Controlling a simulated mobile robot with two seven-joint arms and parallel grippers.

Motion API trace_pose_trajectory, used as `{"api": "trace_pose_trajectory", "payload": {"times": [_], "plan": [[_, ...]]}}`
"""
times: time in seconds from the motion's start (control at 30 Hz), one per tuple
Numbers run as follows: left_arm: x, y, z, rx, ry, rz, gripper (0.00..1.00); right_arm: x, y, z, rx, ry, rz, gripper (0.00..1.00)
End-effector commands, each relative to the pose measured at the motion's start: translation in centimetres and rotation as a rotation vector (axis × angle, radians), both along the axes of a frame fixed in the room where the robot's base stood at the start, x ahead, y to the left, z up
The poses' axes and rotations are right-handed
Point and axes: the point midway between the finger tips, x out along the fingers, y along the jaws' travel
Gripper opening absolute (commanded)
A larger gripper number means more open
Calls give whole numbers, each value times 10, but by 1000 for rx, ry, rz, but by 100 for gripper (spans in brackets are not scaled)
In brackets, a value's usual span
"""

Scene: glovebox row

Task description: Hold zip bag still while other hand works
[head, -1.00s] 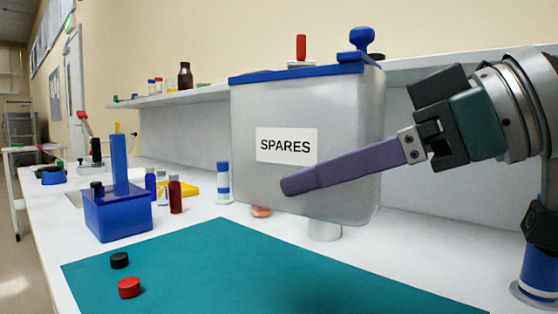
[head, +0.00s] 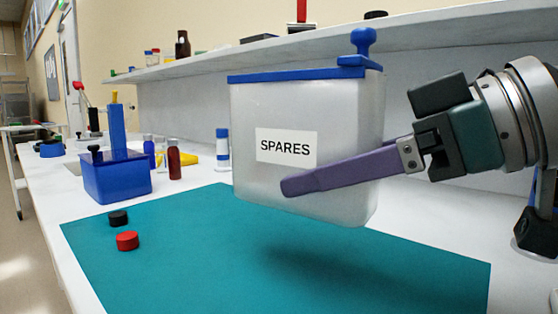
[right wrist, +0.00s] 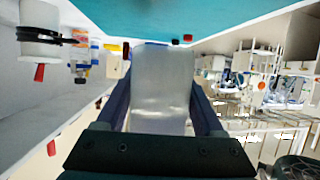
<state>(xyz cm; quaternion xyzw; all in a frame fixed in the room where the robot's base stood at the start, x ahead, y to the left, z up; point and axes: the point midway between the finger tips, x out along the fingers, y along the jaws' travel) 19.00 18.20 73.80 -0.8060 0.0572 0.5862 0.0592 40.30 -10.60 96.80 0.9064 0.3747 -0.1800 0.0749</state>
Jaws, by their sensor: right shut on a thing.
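The zip bag (head: 255,105) is a cloudy, see-through pouch with a blue zip strip and blue slider along its top and a white SPARES label. It hangs upright in the air above the teal mat, with a shadow on the mat below. My right gripper (head: 290,187) comes in from the right and is shut on the bag, one purple finger lying across its lower front. In the right wrist view the bag (right wrist: 162,85) sits between both fingers. The far finger is hidden behind the bag in the head view. My left gripper shows in neither current view.
The teal mat (head: 180,255) holds a black cap (head: 118,218) and a red cap (head: 127,241) at its left; the rest is largely clear. A blue box (head: 117,178) and small bottles stand behind it. A shelf (head: 210,67) runs along the wall.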

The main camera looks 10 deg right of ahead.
Motion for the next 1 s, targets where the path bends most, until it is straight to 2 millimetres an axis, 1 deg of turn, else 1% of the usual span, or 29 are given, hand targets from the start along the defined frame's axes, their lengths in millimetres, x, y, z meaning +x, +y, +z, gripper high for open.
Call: {"api": "trace_pose_trajectory", "payload": {"times": [0.1,0.8,1.0], "plan": [[0,0,-5,0,0,0,50,0,0,-9,1,1,0,14],[0,3,-27,11,-1,-7,50,0,0,-47,0,2,1,14],[0,3,-32,11,-1,-7,50,0,0,-55,0,0,0,14]]}}
